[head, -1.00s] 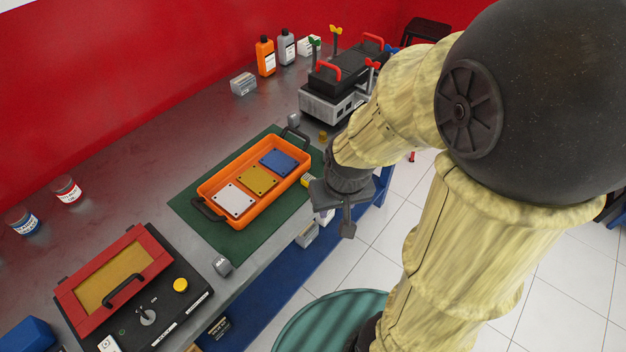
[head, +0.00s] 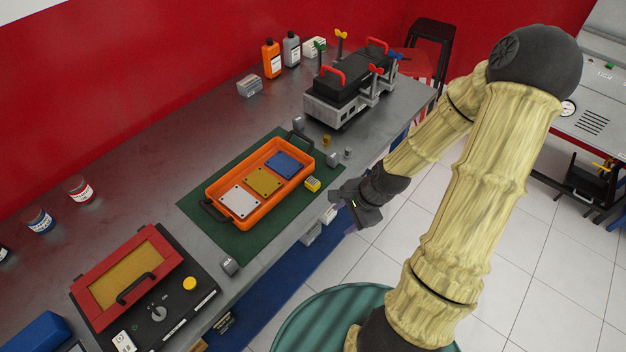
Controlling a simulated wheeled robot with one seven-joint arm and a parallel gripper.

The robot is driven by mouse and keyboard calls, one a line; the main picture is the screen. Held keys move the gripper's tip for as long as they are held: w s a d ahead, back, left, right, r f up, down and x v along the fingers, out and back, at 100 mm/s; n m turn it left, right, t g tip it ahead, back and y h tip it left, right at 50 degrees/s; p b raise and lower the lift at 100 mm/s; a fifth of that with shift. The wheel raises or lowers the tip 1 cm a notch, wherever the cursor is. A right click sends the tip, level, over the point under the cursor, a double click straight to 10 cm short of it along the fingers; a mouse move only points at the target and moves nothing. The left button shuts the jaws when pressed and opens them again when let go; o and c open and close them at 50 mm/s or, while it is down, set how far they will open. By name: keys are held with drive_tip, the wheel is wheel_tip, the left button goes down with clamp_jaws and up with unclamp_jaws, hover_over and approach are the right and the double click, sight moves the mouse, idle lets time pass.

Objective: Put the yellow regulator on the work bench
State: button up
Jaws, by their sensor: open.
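A flat yellow plate with corner holes (head: 263,182), which looks like the yellow regulator, lies in an orange tray (head: 213,187) between a white plate (head: 240,202) and a blue plate (head: 285,164). The work bench (head: 150,190) is grey metal. My gripper (head: 347,213) is open, with nothing seen in it, to the right of the tray near the bench's front edge. It touches neither yellow piece.
The green mat (head: 240,243) lies under the tray. A red-framed panel box (head: 130,275) stands at the near left, and a black and grey engine unit (head: 345,95) at the back right. Bottles and jars line the wall side. Bare bench lies left of the mat.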

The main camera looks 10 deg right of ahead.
drive_tip(key=w+d+r+m+t+y+p, duration=0.2)
drive_tip(key=w+d+r+m+t, duration=0.2)
drive_tip(key=m, duration=0.9)
drive_tip(key=shift+w+d+r+t+y, duration=0.3)
drive_tip(key=shift+w+r+t, duration=0.15)
drive_tip(key=shift+w+t, duration=0.65)
drive_tip(key=shift+a, duration=0.1)
approach(315, 180)
drive_tip(key=x, duration=0.5)
drive_tip(key=shift+w+f+p, duration=0.1)
drive_tip(key=shift+f+p, duration=0.05)
drive_tip(key=shift+p, duration=0.25)
